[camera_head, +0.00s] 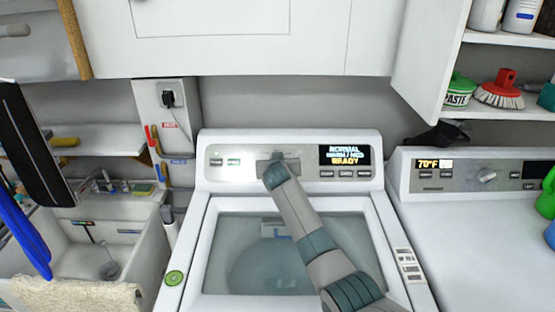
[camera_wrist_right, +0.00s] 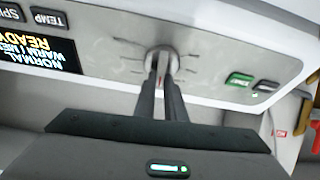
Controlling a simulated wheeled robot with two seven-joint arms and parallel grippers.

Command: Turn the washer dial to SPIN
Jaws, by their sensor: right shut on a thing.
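The washer (camera_head: 290,140) stands in the middle with its control panel along the back. Its round metal dial (camera_wrist_right: 158,55) shows in the right wrist view at the middle of the panel. My right gripper (camera_wrist_right: 161,82) is shut on the dial, with one dark finger on each side of its grip. In the head view my right gripper (camera_head: 274,163) covers the dial. The panel display (camera_head: 345,155) reads NORMAL and READY, with a warm/med line between; it also shows upside down in the right wrist view (camera_wrist_right: 36,42). The marks around the dial are too faint to read. My left gripper is not in view.
A dryer (camera_head: 480,225) with its own knob (camera_head: 486,175) stands to the right. A sink (camera_head: 90,260) with a towel is at the left. Cabinets (camera_head: 250,35) hang above the washer. An open shelf (camera_head: 500,40) at upper right holds bottles and a brush.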

